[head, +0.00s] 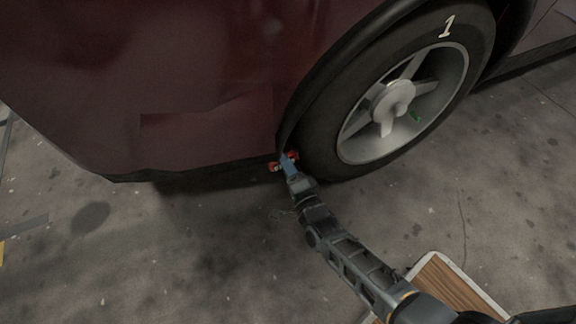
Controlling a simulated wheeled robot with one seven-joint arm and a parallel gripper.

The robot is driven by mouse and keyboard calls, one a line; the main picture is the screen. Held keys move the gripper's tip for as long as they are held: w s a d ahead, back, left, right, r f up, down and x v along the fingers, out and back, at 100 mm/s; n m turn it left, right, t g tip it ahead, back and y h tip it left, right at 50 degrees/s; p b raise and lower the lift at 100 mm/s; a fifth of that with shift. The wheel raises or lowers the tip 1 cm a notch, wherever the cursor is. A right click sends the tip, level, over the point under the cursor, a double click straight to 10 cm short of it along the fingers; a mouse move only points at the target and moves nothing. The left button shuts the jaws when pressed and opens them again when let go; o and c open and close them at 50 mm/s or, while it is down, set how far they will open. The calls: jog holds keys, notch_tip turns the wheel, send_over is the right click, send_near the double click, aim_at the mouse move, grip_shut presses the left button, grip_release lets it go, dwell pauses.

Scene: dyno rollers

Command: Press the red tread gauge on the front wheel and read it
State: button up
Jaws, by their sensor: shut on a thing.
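The front wheel (315,135) has a dark tyre with a white "1" on its sidewall and a grey spoked rim (395,100). The red tread gauge (275,166) is small and sits at the tyre's lower left edge, just below the dark red car body. My gripper (288,160) is shut on the gauge, with my arm reaching up from the lower right. The gauge appears to be at the tread, but I cannot tell whether it touches it. Its reading is too small to make out, and the gripper hides part of it.
The dark red car body (150,80) overhangs the gauge closely from above and left. A small green thing (414,117) shows inside the rim. A wood-topped surface with a pale rim (455,285) is at the lower right.

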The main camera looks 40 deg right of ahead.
jog(key=shift+w+a+f, duration=0.15)
jog(key=shift+w+a, duration=0.05)
jog(key=shift+a, duration=0.65)
jog(key=shift+w+a+f, duration=0.1)
jog(key=shift+w+a, duration=0.1)
jog(key=shift+a, duration=0.65)
jog(key=p+v, duration=0.2)
jog(key=v, duration=1.4)
dwell(0.7)
